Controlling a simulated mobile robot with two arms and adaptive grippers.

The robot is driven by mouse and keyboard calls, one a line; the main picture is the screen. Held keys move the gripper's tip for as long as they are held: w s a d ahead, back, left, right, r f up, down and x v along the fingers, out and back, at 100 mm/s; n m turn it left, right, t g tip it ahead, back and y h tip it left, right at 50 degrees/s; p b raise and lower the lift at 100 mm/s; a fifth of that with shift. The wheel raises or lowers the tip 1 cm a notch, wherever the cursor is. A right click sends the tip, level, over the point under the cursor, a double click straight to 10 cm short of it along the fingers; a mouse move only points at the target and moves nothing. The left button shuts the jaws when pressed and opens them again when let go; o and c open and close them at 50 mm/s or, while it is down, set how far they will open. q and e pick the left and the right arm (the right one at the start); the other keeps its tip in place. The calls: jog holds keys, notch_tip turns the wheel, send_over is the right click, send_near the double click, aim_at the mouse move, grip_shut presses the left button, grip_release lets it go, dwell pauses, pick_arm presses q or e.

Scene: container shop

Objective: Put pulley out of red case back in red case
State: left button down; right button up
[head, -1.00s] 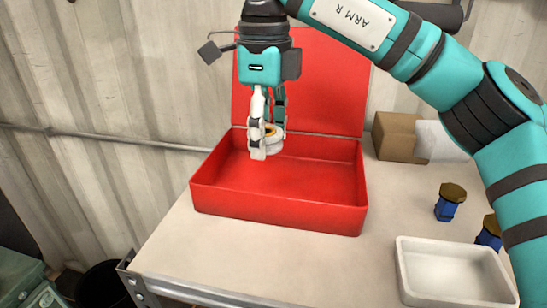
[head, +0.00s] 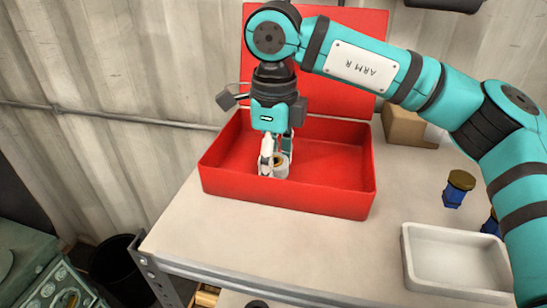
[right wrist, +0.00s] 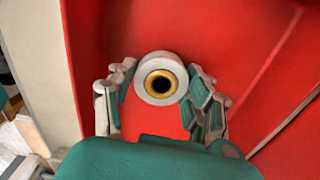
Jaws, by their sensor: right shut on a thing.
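The red case (head: 288,201) stands open on the table, its lid upright at the back. My right gripper (head: 274,164) points down inside the left half of the case and is shut on the pulley (head: 282,170), a pale grey wheel with a brass-coloured hub. In the right wrist view, the pulley (right wrist: 161,63) sits between the two fingers, its round face and dark bore toward the camera, with red case floor and walls around it. I cannot tell whether the pulley touches the floor. My left gripper is not in view.
A white tray (head: 455,284) stands at the front right. Blue bolts with brown heads (head: 460,183) stand behind it. A cardboard box (head: 403,126) is right of the lid. The tabletop (head: 270,241) in front of the case is clear. A black bin (head: 118,270) is at lower left.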

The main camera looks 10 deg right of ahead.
jog(key=o, duration=0.8)
jog(key=shift+f, duration=0.15)
jog(key=o, duration=0.4)
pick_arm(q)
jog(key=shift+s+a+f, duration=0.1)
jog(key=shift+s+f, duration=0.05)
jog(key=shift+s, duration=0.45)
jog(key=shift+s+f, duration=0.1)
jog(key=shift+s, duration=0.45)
pick_arm(e)
jog(key=shift+o, duration=0.2)
jog(key=shift+r, duration=0.55)
pick_arm(q)
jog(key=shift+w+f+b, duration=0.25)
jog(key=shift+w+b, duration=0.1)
jog(key=shift+b, duration=0.05)
pick_arm(e)
notch_tip(320, 180, up, 11)
jog(key=shift+r, duration=0.15)
